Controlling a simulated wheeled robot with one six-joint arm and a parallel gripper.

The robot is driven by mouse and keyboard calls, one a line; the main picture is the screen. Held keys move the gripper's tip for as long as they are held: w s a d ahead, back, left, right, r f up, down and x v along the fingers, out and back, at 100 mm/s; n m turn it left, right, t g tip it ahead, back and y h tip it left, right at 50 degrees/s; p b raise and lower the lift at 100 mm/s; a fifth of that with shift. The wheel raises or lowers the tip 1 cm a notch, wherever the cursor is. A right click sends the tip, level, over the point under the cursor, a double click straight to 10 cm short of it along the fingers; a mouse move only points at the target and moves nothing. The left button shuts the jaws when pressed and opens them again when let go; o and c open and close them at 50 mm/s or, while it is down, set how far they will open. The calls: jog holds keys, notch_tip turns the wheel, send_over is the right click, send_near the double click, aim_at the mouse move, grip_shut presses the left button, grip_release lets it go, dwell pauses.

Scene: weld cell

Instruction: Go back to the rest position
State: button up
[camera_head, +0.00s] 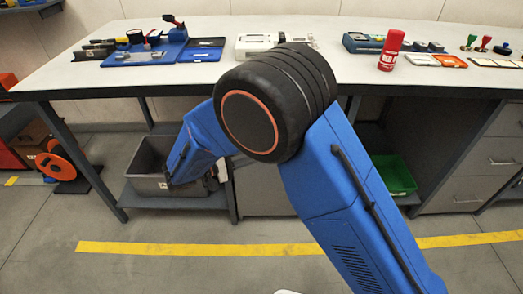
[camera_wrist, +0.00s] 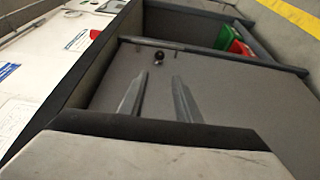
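My gripper (camera_wrist: 160,77) shows in the wrist view with its two fingers apart and nothing between them. It points along a plain grey panel below the workbench (camera_head: 190,93). In the head view my blue arm bends at a large black joint in front of the bench, and its far part reaches down to the left near a grey bin (camera_head: 147,183). My gripper cannot be made out clearly in the head view.
A red spray can (camera_head: 391,50) stands near the bench's front edge, with a blue fixture (camera_head: 145,55) at the left and several trays at the right. A green bin (camera_head: 395,174) sits below; it also shows in the wrist view (camera_wrist: 225,38). The floor in front is clear.

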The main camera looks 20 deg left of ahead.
jog(key=d+r+m+g+y, duration=0.1)
jog(key=d+r+g, duration=0.2)
jog(key=d, duration=0.7)
jog(key=d+r+m+g+y, duration=0.1)
jog(key=d+r+g+y, duration=0.2)
jog(key=d, duration=0.7)
jog(key=d+r+m+g, duration=0.2)
jog(key=d+r+g, duration=0.15)
jog(key=d, duration=0.75)
jog(key=s+d+r+m+t+y, duration=0.1)
jog(key=s+d+m+t+y, duration=0.2)
jog(key=s+d+y, duration=0.7)
jog(key=shift+s+d+m, duration=0.4)
jog(key=shift+s+d, duration=2.25)
jog(key=shift+s, duration=1.95)
jog(key=shift+w+r, duration=0.1)
jog(key=shift+c, duration=0.4)
